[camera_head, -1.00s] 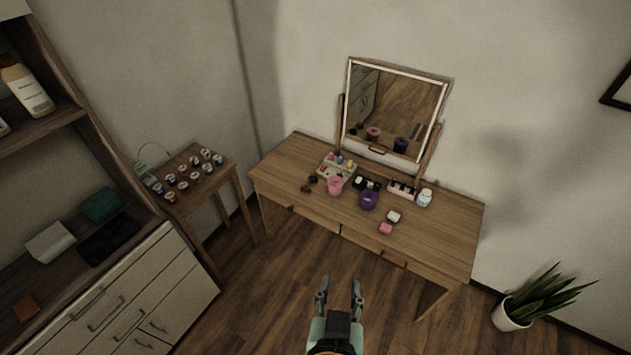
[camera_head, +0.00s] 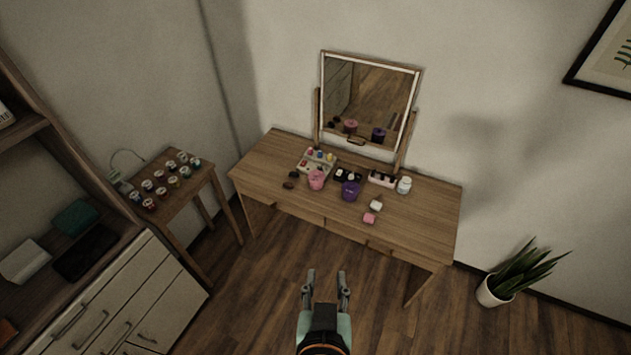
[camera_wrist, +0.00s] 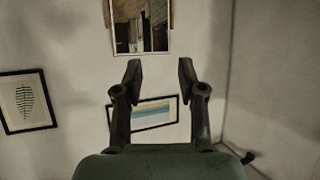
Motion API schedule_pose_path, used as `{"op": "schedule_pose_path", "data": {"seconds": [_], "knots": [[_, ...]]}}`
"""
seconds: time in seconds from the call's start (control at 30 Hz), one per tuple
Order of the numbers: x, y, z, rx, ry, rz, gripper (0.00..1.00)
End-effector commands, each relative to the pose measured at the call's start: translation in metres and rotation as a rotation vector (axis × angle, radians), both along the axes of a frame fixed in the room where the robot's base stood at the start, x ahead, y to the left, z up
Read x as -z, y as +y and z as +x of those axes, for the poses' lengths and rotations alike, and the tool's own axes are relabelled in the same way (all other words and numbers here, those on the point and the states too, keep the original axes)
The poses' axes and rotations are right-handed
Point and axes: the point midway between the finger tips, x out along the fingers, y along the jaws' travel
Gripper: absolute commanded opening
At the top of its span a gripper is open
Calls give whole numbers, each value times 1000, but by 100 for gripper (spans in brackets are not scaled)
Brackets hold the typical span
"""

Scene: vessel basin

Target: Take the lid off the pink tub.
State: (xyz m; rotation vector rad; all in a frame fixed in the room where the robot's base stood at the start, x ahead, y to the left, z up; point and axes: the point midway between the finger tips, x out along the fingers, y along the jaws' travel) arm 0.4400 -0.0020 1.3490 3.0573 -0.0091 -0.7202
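The pink tub (camera_head: 316,180) stands on the wooden dressing table (camera_head: 420,209), left of a purple tub (camera_head: 351,191). It is too small in the head view to tell how its lid sits. My gripper (camera_head: 326,276) is open and empty, in front of the table and well apart from the tub. In the wrist view my gripper (camera_wrist: 158,72) shows its two fingers spread with nothing between them. The tub is not in the wrist view, which shows wall, pictures and a mirror.
A tilting mirror (camera_head: 368,95) stands at the table's back. A tray of small bottles (camera_head: 318,160), a white jar (camera_head: 404,185) and a pink block (camera_head: 369,218) lie near the tubs. A side table (camera_head: 170,205) with several small pots is left. A potted plant (camera_head: 515,279) stands right.

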Motion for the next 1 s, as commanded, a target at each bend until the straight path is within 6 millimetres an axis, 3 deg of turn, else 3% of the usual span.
{"op": "schedule_pose_path", "data": {"seconds": [0.37, 0.7, 1.0], "knots": [[0, 0, 0, 0, 0, 0, 42], [0, 0, 0, 0, 0, 0, 98], [0, 0, 0, 0, 0, 0, 100]]}}
